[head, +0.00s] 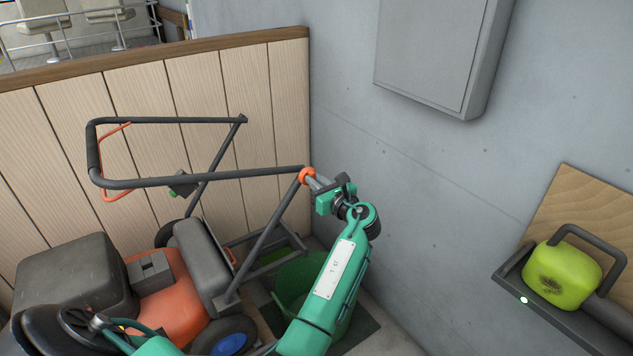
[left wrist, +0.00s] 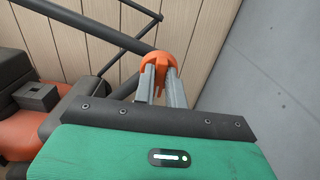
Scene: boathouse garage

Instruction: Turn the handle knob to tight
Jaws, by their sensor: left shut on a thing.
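The handle knob (head: 307,175) is a small orange knob at the joint of the mower's dark folding handle (head: 200,180). It also shows in the left wrist view (left wrist: 158,64), at the end of a dark tube. My left gripper (head: 312,180) reaches it from the right. Its two grey fingers (left wrist: 159,80) are shut on the knob, and the knob's orange rim shows around the fingertips. The orange and grey mower (head: 165,290) stands below and to the left. My right gripper is not in view.
A wood-panelled partition (head: 150,90) stands behind the mower. A grey wall (head: 420,170) with a grey cabinet (head: 435,50) is on the right. A shelf (head: 510,280) there holds a yellow-green object (head: 562,277). A green bin-like thing (head: 300,280) is partly hidden behind my arm.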

